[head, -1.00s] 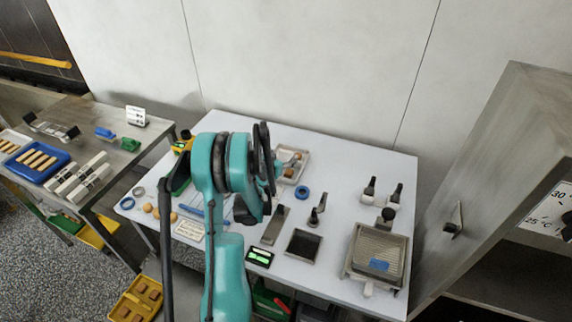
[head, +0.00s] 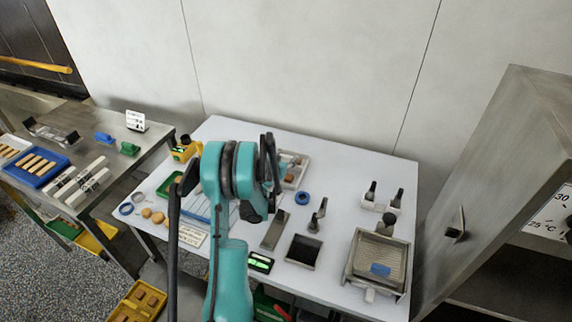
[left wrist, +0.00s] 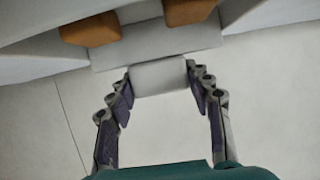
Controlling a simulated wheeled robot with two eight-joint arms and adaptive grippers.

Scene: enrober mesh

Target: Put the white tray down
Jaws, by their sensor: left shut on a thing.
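The white tray (left wrist: 158,48) fills the top of the left wrist view, with brown blocks (left wrist: 91,29) on it. My left gripper (left wrist: 160,82) is shut on the pale block-shaped grip at its near edge, one finger on each side. In the head view a pale tray with brown pieces (head: 304,164) shows at the back of the white table, partly hidden by my left arm, which also hides the fingers. I cannot tell whether the tray touches the table. My right gripper is not in view.
Brown balls (head: 158,217) lie at the left. A grey cabinet door (head: 490,190) stands at the right.

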